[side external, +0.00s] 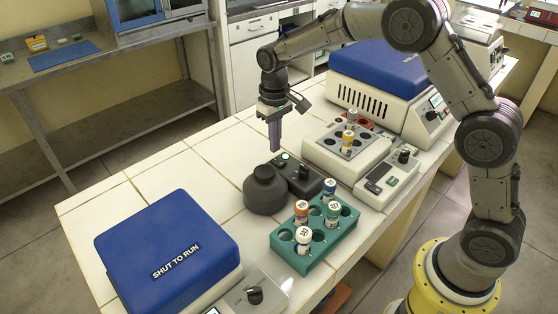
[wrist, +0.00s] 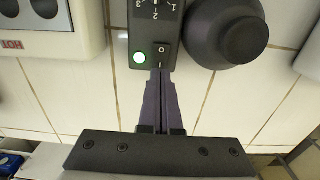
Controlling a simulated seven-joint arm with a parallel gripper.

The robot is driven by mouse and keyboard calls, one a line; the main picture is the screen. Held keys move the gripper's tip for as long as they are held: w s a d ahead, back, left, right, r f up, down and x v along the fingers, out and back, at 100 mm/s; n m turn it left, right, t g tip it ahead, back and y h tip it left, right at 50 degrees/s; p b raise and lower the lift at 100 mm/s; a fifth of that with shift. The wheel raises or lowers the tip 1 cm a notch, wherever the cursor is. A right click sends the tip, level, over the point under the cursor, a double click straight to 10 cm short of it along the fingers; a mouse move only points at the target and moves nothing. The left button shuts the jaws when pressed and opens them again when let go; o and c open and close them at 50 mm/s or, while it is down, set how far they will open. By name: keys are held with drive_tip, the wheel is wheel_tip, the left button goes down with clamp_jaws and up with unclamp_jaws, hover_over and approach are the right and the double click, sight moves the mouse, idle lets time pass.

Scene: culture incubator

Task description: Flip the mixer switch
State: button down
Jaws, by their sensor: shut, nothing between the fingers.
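The mixer (side external: 265,190) is dark grey, with a round body joined to a low box that carries a knob and a lit green light. In the wrist view its control box (wrist: 143,30) shows a numbered dial, the green light and a small black rocker switch (wrist: 162,54) marked O and I. My gripper (side external: 275,148) points down at the box's far-left end, its fingers together and empty. In the wrist view the fingertips (wrist: 160,71) are at the switch's I end; I cannot tell whether they touch. Which way the rocker is tipped is unclear.
A teal rack (side external: 318,240) with several capped vials stands in front of the mixer. A heating block (side external: 345,145) is to its right, a blue-lidded machine (side external: 170,250) at front left, another (side external: 385,85) behind. Tiled bench left of the mixer is clear.

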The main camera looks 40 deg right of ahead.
drive_tip(key=shift+r, duration=2.05)
wheel_tip(320, 180, up, 11)
drive_tip(key=t, duration=0.2)
hover_over(276, 159)
drive_tip(key=s+d, duration=0.1)
drive_tip(key=s, duration=0.3)
drive_tip(key=s+d+r+t, duration=0.2)
drive_tip(key=s+r, duration=0.4)
drive_tip(key=s, duration=0.3)
drive_tip(key=s+t, duration=0.2)
drive_tip(key=s, duration=1.1)
drive_tip(key=s+f, duration=0.6)
drive_tip(key=f, duration=0.1)
drive_tip(key=shift+s+d+f, duration=0.2)
drive_tip(key=shift+d+f, duration=0.15)
drive_tip(key=shift+d, duration=0.05)
